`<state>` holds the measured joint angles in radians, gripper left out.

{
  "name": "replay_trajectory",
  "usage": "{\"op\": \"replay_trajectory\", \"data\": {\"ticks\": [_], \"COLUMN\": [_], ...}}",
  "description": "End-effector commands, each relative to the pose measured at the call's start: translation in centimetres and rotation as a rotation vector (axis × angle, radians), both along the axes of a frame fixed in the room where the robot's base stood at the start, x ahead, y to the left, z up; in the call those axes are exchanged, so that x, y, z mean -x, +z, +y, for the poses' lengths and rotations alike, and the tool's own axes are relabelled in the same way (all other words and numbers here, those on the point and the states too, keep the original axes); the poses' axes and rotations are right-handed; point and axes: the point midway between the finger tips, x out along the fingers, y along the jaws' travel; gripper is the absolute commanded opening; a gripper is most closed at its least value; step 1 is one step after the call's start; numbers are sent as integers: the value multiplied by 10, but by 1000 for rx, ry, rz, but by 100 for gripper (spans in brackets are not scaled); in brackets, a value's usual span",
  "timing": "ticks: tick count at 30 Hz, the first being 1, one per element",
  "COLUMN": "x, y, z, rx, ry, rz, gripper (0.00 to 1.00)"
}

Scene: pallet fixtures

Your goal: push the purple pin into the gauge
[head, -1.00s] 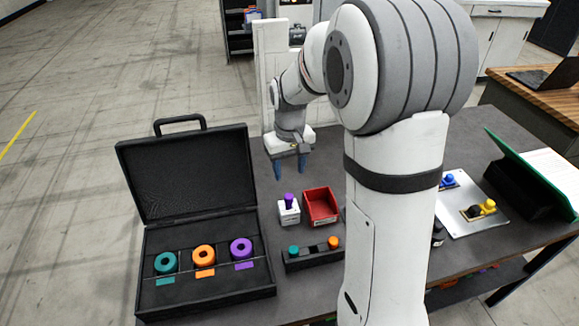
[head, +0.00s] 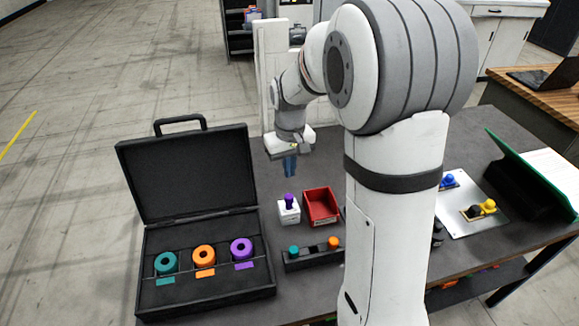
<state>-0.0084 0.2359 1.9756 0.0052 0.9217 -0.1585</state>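The purple pin (head: 289,200) stands upright in the top of a small white block, the gauge (head: 288,215), with its purple head showing above the block. How deep the pin sits is hidden inside the block. My gripper (head: 290,175) is above and slightly behind the pin, pointing down, with a visible gap between its blue fingertips and the pin head. Its two fingers are together, with nothing seen between them.
A red bin (head: 321,222) stands right beside the gauge. A black rack (head: 313,259) with a teal and an orange pin is in front. An open black case (head: 247,288) holding teal, orange and purple rings is at left. A metal plate (head: 460,226) with blue and yellow knobs lies at right.

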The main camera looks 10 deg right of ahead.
Motion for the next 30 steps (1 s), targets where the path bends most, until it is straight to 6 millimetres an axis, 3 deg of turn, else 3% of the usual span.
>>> {"op": "replay_trajectory", "data": {"ticks": [16,30], "x": [0,-2], "y": [-3,-40], "z": [0,0], "rx": [0,0], "ry": [0,0], "rz": [0,1], "gripper": [0,0]}}
